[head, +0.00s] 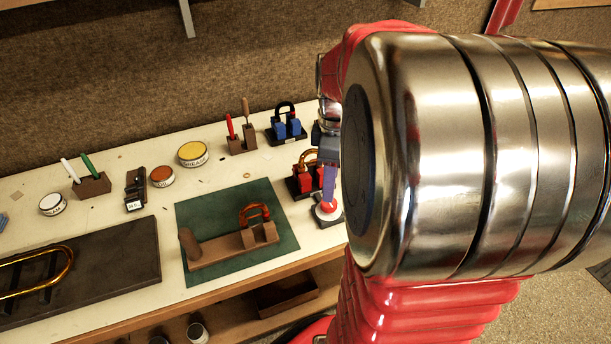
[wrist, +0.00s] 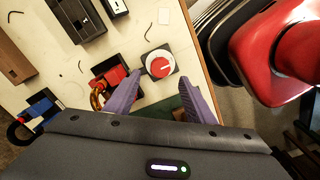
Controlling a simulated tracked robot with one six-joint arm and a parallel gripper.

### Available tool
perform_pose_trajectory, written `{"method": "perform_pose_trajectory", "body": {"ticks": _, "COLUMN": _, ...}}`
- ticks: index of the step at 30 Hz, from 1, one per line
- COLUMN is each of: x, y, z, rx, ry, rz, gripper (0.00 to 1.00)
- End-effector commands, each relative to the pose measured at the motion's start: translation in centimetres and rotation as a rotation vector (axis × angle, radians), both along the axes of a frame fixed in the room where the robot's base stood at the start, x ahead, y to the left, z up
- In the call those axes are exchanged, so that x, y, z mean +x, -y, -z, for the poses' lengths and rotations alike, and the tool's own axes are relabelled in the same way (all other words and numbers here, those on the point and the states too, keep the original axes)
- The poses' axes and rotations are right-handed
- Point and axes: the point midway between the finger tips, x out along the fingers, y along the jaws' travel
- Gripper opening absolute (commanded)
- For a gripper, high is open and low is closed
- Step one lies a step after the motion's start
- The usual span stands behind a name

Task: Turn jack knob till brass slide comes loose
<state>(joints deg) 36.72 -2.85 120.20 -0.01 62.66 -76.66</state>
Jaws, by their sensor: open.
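The jack knob is a red knob (head: 327,207) on a white disc with a dark base, near the bench's right end. In the wrist view the knob (wrist: 160,66) lies just beyond and between the two purple fingertips. My gripper (wrist: 162,82) is open and empty above it; no contact can be made out. In the head view one finger of my gripper (head: 326,190) points down at the knob, and my arm hides the rest. The brass slide (head: 310,156) is a U-bend in red blocks (head: 305,181) behind the knob. The slide (wrist: 96,99) also shows beside the left finger in the wrist view.
A blue-block jig (head: 287,129) stands behind the red one. Tins, tool holders and a dark mat (head: 130,235) fill the left. The bench edge runs close by the knob.

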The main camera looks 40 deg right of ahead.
Motion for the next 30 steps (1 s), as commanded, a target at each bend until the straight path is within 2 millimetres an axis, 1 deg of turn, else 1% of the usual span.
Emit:
{"method": "perform_pose_trajectory", "body": {"ticks": 1, "x": -0.1, "y": -0.1, "z": 0.8, "rx": 0.002, "ry": -0.003, "rz": 0.000, "gripper": 0.49}}
{"method": "perform_pose_trajectory", "body": {"ticks": 6, "x": -0.1, "y": 0.0, "z": 3.4, "rx": 0.002, "ry": -0.003, "rz": 0.000, "gripper": 0.49}}
{"method": "perform_pose_trajectory", "body": {"ticks": 9, "x": 0.0, "y": 0.0, "z": 4.7, "rx": 0.002, "ry": -0.003, "rz": 0.000, "gripper": 0.49}}
{"method": "perform_pose_trajectory", "body": {"ticks": 12, "x": 0.0, "y": 0.0, "z": 5.6, "rx": 0.002, "ry": -0.001, "rz": 0.000, "gripper": 0.49}}
{"method": "perform_pose_trajectory", "body": {"ticks": 16, "x": 0.0, "y": 0.0, "z": 6.1, "rx": 0.000, "ry": 0.000, "rz": 0.001, "gripper": 0.49}}
{"method": "perform_pose_trajectory", "body": {"ticks": 24, "x": 0.0, "y": 0.0, "z": 6.2, "rx": 0.000, "ry": 0.000, "rz": 0.001, "gripper": 0.49}}
{"method": "perform_pose_trajectory", "body": {"ticks": 30, "x": 0.0, "y": 0.0, "z": 6.1, "rx": 0.000, "ry": 0.000, "rz": 0.001, "gripper": 0.35}}
